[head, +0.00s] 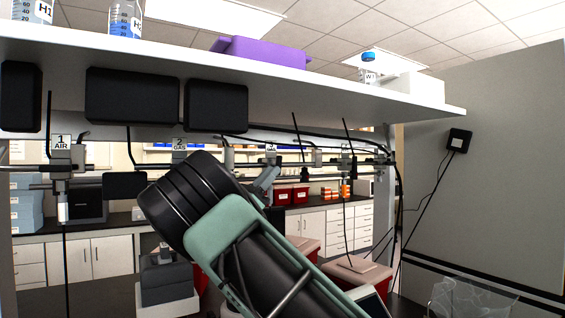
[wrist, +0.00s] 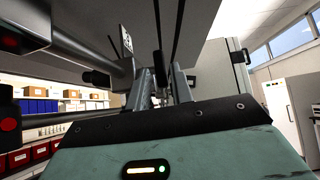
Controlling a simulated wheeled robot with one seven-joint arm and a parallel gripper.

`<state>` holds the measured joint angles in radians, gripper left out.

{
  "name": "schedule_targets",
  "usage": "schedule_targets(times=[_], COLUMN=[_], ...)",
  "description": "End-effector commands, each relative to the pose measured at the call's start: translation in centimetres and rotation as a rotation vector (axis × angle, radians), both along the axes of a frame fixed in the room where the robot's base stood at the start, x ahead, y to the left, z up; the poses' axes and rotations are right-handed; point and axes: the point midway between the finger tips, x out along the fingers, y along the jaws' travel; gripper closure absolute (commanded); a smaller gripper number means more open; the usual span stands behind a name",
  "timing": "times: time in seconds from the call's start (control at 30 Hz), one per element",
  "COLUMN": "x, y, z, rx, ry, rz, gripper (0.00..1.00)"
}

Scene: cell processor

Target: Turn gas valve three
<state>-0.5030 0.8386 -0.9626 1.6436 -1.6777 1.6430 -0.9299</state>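Valve three's small label (head: 270,148) hangs on the pipe rail under the shelf in the head view, with the valve body mostly hidden behind my arm. My gripper (head: 266,180) is raised just below that label, partly hidden by my own arm. In the wrist view my gripper's two fingers (wrist: 160,78) point up and stand apart. A narrow dark upright part shows between or just behind them; I cannot tell whether they touch it. A valve label (wrist: 127,40) shows to the upper left of the fingers, its number unreadable.
The shelf (head: 300,72) lies close overhead, with black boxes (head: 132,95) hanging under it. Neighbouring valves carry labels 1 AIR (head: 61,142) and 2 GAS (head: 180,144). Thin black cables hang near the rail. A grey panel (head: 490,170) closes the right side.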

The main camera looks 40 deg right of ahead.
Motion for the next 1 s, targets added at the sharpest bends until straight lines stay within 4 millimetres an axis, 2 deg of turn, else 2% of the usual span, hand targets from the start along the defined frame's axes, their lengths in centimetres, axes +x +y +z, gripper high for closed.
schedule_targets(times=[0.03,0.1,0.3,0.5,0.73,0.77,0.83,1.0], x=[-0.3,-0.4,-0.9,-1.1,-1.1,-1.1,-1.1,-1.1], y=[-0.7,-1.4,-3.3,-4.1,-4.2,-4.2,-4.2,-4.2], z=[1.1,2.0,3.9,4.5,4.4,4.4,4.4,4.4], rx=[0.002,0.001,0.001,0.000,0.000,0.000,0.000,-0.003], ry=[-0.001,0.000,0.000,-0.001,0.000,0.000,0.000,0.001], rz=[-0.004,-0.003,-0.001,-0.001,0.000,0.000,0.000,0.000], gripper=[0.77,0.77,0.77,0.77,0.77,0.80,1.00,1.00])
